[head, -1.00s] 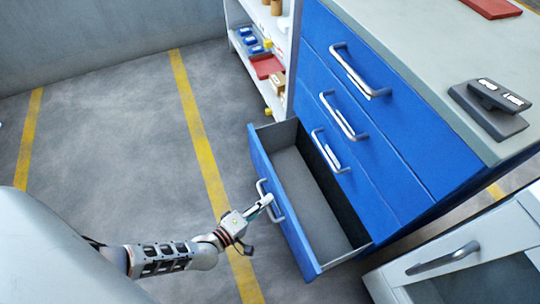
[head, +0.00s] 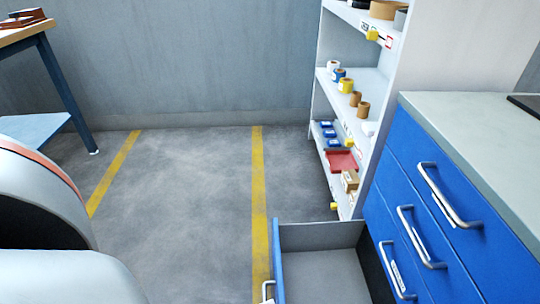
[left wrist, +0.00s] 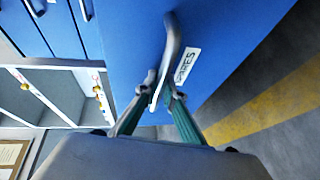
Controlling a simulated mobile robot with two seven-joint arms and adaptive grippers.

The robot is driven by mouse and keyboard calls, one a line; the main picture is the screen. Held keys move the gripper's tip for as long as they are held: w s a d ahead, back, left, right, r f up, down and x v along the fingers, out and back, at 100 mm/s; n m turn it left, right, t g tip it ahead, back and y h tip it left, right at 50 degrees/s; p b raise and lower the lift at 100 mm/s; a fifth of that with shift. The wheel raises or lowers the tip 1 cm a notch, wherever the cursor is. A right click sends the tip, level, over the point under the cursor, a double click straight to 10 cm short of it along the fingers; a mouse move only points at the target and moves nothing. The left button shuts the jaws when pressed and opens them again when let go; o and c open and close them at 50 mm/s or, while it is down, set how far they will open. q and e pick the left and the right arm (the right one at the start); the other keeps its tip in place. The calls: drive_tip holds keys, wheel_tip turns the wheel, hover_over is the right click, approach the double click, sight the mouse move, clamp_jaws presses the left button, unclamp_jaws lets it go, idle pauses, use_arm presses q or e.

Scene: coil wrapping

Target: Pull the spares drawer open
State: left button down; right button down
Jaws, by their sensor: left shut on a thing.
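The spares drawer (head: 322,268) is the bottom drawer of the blue cabinet. It stands pulled out, and its grey inside looks empty where it shows; its near part is cut off by the frame. Its metal handle (head: 268,290) shows at the lower edge of the head view. In the left wrist view, the blue drawer front (left wrist: 222,28) carries a partly hidden white label ending in "ARES". There my left gripper (left wrist: 162,98) is shut on the handle (left wrist: 173,38). My left gripper is out of the head view. My right gripper is in neither view.
Three closed drawers with handles (head: 445,195) sit above the open one. A white shelf (head: 345,72) with rolls, boxes and a red tray (head: 341,161) stands behind the cabinet. A blue-legged bench (head: 62,80) is at far left. The floor (head: 185,190) between is clear.

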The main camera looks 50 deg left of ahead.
use_arm(q)
drive_tip(key=shift+d, duration=0.1)
drive_tip(key=c, duration=2.4)
unclamp_jaws()
drive_tip(key=shift+s, duration=0.1)
drive_tip(key=v, duration=1.2)
